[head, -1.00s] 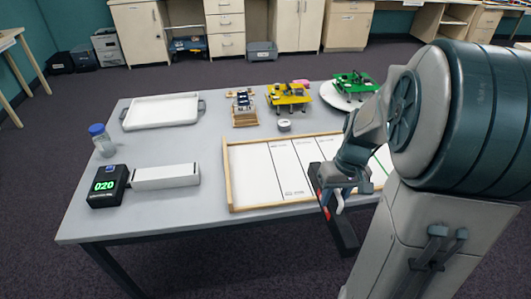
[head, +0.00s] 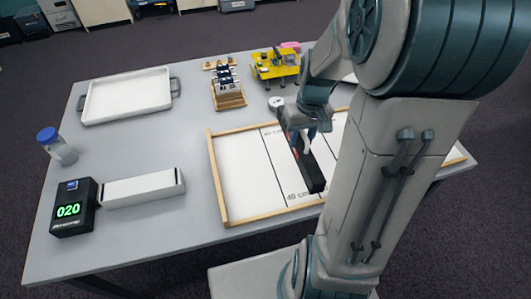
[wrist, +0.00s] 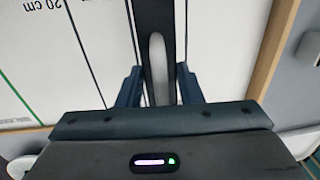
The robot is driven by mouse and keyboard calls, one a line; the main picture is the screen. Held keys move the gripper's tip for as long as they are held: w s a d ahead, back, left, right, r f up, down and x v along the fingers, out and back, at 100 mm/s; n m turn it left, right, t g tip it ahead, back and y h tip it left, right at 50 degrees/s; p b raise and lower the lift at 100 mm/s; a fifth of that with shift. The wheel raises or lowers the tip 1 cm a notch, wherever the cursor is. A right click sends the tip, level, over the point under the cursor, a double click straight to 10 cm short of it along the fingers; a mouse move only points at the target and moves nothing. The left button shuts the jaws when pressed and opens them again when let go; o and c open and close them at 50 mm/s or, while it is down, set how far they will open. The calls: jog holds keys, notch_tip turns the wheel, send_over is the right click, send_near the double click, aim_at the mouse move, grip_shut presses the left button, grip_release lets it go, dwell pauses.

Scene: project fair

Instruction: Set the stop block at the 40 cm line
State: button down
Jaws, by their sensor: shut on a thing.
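The stop block is a long black bar (head: 311,172) with a little red near its top. My gripper (head: 303,131) is shut on its pale upright grip, which shows between the two blue fingers in the wrist view (wrist: 160,85). The bar points toward the front rail, over the white board (head: 237,170), just right of a black line marked 40 cm (head: 298,196). I cannot tell whether it touches the board. In the wrist view, a line marked 20 cm (wrist: 43,10) and a green line (wrist: 18,98) lie left of the bar. My arm hides the board's right part.
A wooden rail (head: 217,180) edges the board. Left on the table are a display box reading 020 (head: 71,208), a white block (head: 142,189), a lidded jar (head: 58,147) and a white tray (head: 125,97). A yellow model (head: 276,66) stands at the back.

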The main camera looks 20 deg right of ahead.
jog(key=shift+w+a+f, duration=0.7)
jog(key=shift+a+f, duration=0.65)
jog(key=shift+f, duration=0.2)
jog(key=shift+w+a+f, duration=0.65)
jog(key=shift+a+f, duration=0.65)
jog(key=shift+f, duration=0.25)
jog(key=shift+w+a+f, duration=0.7)
jog(key=shift+a+f, duration=0.65)
jog(key=shift+f, duration=0.2)
jog(key=shift+f, duration=0.15)
jog(key=c, duration=1)
grip_release()
